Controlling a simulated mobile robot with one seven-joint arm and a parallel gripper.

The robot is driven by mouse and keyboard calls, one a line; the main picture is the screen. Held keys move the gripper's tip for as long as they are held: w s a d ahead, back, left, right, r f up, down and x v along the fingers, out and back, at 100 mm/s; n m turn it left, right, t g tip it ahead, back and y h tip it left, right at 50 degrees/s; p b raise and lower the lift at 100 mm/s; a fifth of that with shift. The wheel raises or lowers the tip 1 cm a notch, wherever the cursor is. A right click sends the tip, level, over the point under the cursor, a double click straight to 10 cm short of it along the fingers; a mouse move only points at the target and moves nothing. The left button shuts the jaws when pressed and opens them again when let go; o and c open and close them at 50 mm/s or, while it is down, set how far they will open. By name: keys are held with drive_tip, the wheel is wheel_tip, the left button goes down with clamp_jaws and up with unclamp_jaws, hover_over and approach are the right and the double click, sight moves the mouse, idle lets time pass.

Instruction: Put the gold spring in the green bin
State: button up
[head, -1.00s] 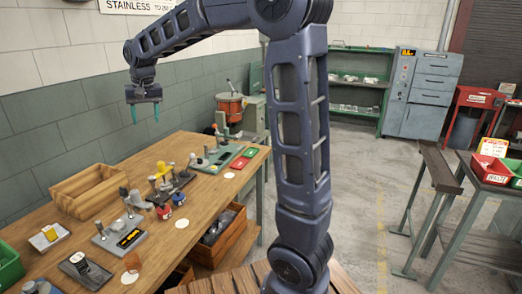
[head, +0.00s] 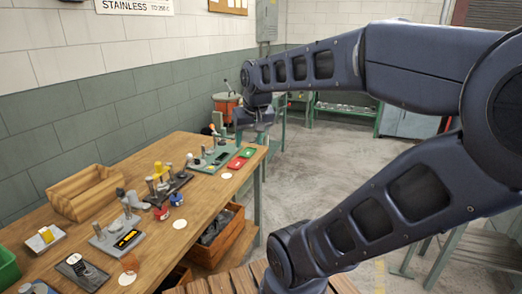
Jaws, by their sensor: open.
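My gripper (head: 253,133) is open and hangs above the far end of the wooden workbench, over or beside the green fixture board (head: 208,163); its fingers are small and hard to make out. A small green tray (head: 248,152) sits at that end, beside a red one (head: 236,163). A larger green bin (head: 8,265) is cut off by the left picture edge. I cannot pick out the gold spring for certain. Small yellow pieces show on a grey fixture with a black strip (head: 127,239) and on a pale block (head: 46,234).
The workbench (head: 205,205) carries an empty-looking wooden box (head: 85,195), several upright post fixtures, a red cup (head: 161,213) and a blue cup (head: 177,199). A wooden crate (head: 217,240) stands under the bench. An orange drum (head: 226,105) is beyond it.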

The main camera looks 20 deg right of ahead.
drive_tip(key=s+f, duration=0.1)
drive_tip(key=s+d, duration=0.1)
drive_tip(key=s+d+f, duration=0.1)
drive_tip(key=s, duration=0.1)
drive_tip(key=shift+f, duration=0.3)
